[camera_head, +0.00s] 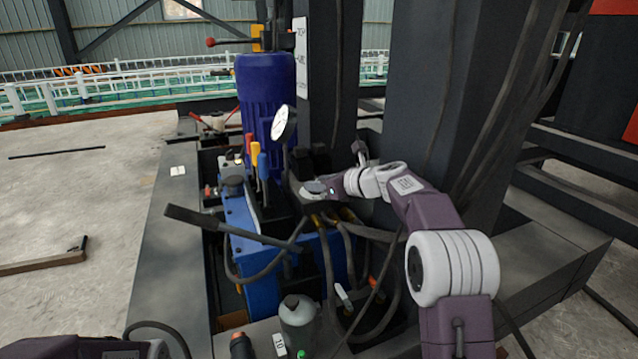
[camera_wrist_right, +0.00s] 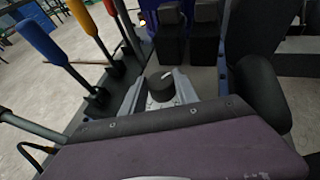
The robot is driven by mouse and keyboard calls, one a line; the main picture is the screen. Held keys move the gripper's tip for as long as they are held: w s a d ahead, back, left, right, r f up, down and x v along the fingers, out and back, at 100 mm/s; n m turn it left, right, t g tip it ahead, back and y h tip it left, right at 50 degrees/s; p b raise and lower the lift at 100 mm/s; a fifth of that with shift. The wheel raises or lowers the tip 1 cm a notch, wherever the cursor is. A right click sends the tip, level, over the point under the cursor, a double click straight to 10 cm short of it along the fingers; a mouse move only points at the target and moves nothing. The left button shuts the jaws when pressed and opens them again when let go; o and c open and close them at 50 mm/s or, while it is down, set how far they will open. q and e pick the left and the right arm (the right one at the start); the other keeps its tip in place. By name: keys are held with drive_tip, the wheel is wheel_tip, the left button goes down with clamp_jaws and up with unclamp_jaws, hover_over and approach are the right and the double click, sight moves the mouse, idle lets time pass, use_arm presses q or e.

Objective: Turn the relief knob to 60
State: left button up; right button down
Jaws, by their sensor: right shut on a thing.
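The relief knob (camera_wrist_right: 160,86) is a black round knob with a white pointer line, seen in the right wrist view on a flat grey block. My right gripper (camera_head: 318,190) reaches in from the right in the head view, at the dark valve block of the hydraulic unit. In the right wrist view its grey fingers (camera_wrist_right: 160,94) stand on both sides of the knob, shut on it. The pointer line slants up to the right; no scale figures are readable. A round white pressure gauge (camera_head: 283,123) stands behind the valve block, its reading too small to tell. My left gripper is not visible.
Red, yellow and blue levers (camera_head: 262,163) stand left of the valve block. A blue motor (camera_head: 265,90) rises behind. A long black handle (camera_head: 225,226) juts left. Hoses hang below, near a grey bottle (camera_head: 298,318). A dark column (camera_head: 425,100) stands close behind my right arm.

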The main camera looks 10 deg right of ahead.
drive_tip(key=shift+f, duration=0.1)
drive_tip(key=c, duration=0.9)
unclamp_jaws()
use_arm(q)
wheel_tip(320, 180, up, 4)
drive_tip(key=p, duration=0.3)
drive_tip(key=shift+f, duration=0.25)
use_arm(e)
drive_tip(key=v, duration=0.9)
